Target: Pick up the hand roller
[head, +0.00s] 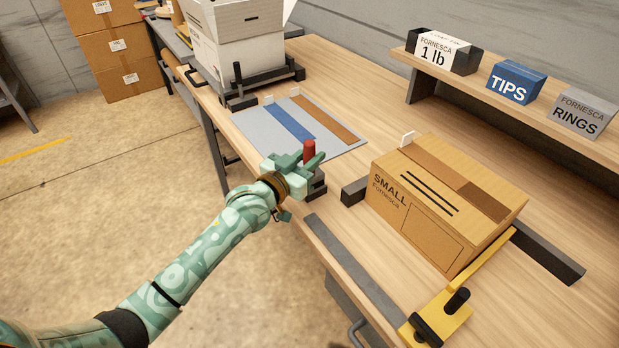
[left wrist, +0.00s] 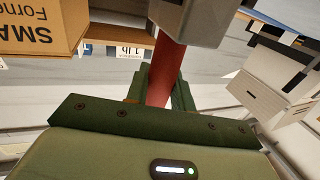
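The red upright handle (head: 309,152), which looks like the hand roller's, stands at the near edge of the workbench, by a dark block (head: 317,186). My left gripper (head: 300,163) is at the handle, with its green fingers on either side of it. In the left wrist view the red handle (left wrist: 163,75) runs between the fingers of my left gripper (left wrist: 160,95), with a grey block (left wrist: 190,20) at its far end. I cannot tell whether the fingers press on the handle. The roller's working end is not clear. My right gripper is not in view.
A small cardboard box (head: 440,205) lies right of the handle, by a yellow clamp fixture (head: 445,318). A grey mat (head: 258,133) with blue and brown strips lies behind the gripper. A white box (head: 235,40) stands at the back; a shelf (head: 520,105) holds labelled boxes.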

